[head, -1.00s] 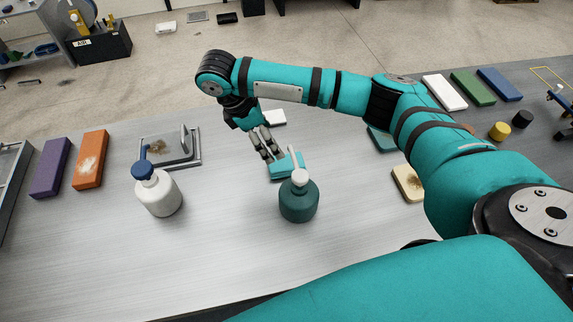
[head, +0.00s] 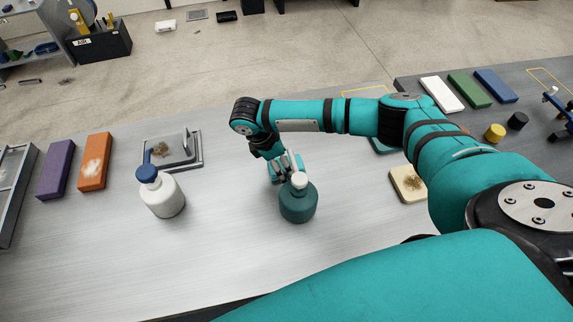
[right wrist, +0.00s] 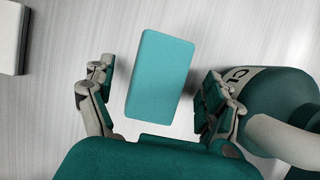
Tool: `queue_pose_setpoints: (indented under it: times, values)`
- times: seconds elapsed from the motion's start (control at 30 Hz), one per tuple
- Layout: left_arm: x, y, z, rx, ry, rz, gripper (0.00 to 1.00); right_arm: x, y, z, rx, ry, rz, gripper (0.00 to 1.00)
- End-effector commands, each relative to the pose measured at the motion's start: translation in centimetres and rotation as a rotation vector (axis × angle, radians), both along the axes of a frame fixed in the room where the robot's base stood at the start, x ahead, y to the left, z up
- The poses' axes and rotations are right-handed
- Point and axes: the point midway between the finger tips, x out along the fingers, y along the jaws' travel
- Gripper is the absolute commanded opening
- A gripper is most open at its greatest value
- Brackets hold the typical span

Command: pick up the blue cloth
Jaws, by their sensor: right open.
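A plain blue pad (head: 497,85) lies at the far right back of the table, away from my grippers; I cannot tell if it is cloth. A teal rectangular pad (right wrist: 160,74) lies on the table between the open fingers of my right gripper (right wrist: 157,104), with a gap on each side. In the head view my right gripper (head: 287,166) partly covers this teal pad (head: 274,176). My left gripper is not in view.
A dark green pump bottle (head: 298,204) stands close beside my right gripper; it also shows in the right wrist view (right wrist: 270,100). A white bottle with a blue pump (head: 161,196) stands left. Green (head: 469,90) and white (head: 441,94) pads lie right. The front left table is clear.

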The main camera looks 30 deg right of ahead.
Motion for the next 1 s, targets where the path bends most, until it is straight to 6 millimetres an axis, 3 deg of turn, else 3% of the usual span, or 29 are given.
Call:
queue_pose_setpoints:
  times: [0.87, 1.0]
  values:
    - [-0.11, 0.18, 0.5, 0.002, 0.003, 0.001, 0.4, 0.02, 0.03, -0.45, 0.0, 0.0, 0.0, 0.87]
    - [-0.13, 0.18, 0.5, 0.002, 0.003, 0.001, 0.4, 0.01, 0.03, -0.45, 0.0, 0.0, 0.0, 0.7]
